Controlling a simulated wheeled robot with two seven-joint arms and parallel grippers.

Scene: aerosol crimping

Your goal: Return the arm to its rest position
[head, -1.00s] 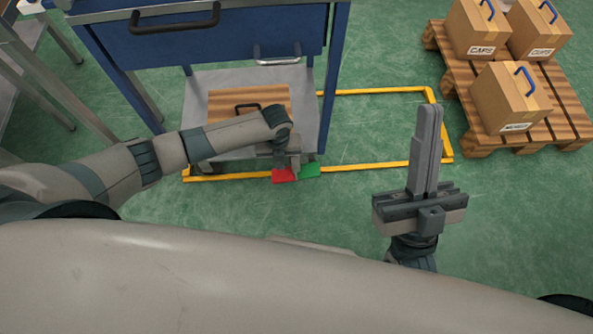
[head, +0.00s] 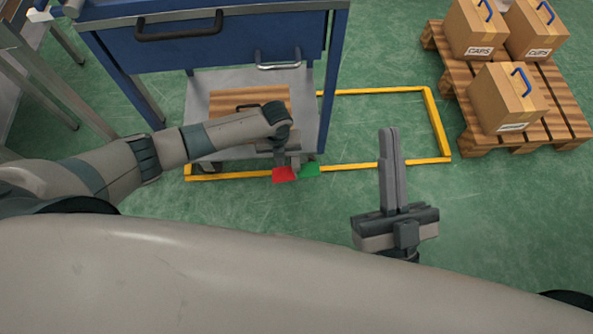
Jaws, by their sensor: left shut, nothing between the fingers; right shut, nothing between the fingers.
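My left arm reaches in from the left. My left gripper (head: 283,155) is low in front of the blue workbench, seen from above, with its fingers mostly hidden behind the wrist; it is shut and empty. A red pad (head: 284,174) and a green pad (head: 309,169) show just below it; I cannot tell whether it touches them. My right gripper (head: 389,135) points upward in the picture at the right of centre, its two long grey fingers shut together with nothing between them. The rest of my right arm is hidden behind my own body.
A blue workbench (head: 270,40) with drawer handles and a lower shelf (head: 205,92) stands ahead. Yellow floor tape (head: 433,110) marks an area beside it. A wooden pallet (head: 482,142) with several cardboard boxes (head: 505,98) is at the right. Green floor around my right gripper is clear.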

